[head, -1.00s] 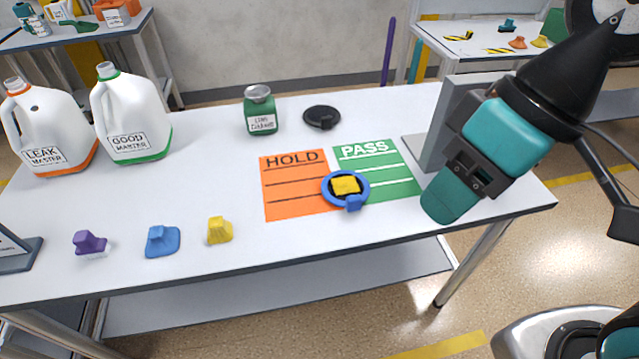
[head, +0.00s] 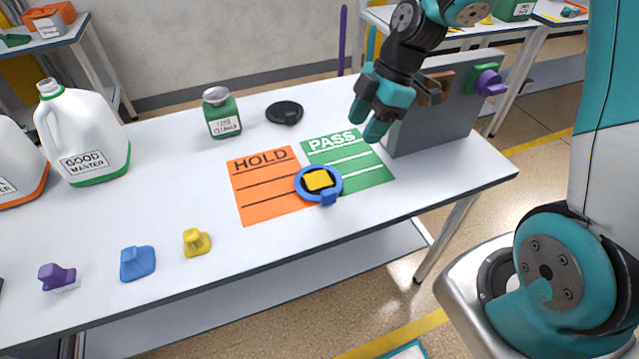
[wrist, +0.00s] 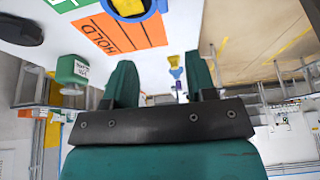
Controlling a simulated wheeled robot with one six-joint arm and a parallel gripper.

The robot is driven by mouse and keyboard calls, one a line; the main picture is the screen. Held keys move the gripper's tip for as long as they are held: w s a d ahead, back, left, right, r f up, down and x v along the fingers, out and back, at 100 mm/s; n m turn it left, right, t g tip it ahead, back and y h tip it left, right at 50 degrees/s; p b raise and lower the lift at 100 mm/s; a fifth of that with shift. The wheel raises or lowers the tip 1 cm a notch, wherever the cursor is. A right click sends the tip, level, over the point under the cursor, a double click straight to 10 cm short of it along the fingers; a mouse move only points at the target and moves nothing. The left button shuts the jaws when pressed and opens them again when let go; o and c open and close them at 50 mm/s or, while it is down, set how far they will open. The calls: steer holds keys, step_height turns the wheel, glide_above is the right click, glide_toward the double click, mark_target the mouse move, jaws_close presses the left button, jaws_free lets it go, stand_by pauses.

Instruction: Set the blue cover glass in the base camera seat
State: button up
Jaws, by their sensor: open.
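A blue piece with a raised grip (head: 137,263), which looks like the blue cover glass, sits on the front left of the table between a purple and a yellow piece. It shows small between my fingers in the wrist view (wrist: 176,74). An upright grey panel (head: 432,125) stands at the table's right end, with a brown block and a green mount holding a purple piece. I cannot tell which part is the base camera seat. My gripper (head: 367,120) is open and empty, above the table by the panel's left side, far from the blue piece.
A blue ring with a yellow centre (head: 331,196) lies across the orange HOLD (head: 250,190) and green PASS cards. A green jar (head: 222,115), a black disc (head: 284,112) and white jugs (head: 85,135) stand behind.

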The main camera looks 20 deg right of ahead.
steer(key=p, duration=0.1)
glide_toward(329, 191)
steer(key=x, duration=0.4)
steer(key=shift+w+d+f, duration=0.15)
steer(key=shift+d+f, duration=0.1)
steer(key=shift+f, duration=0.2)
steer(key=shift+s+a+p+x, duration=0.15)
steer(key=shift+p+x, duration=0.3)
steer(key=shift+x, duration=0.95)
steer(key=shift+s+a+p+x, duration=0.15)
steer(key=shift+p+x, duration=0.25)
steer(key=shift+x, duration=0.95)
steer(key=shift+w+r, duration=0.1)
jaws_close()
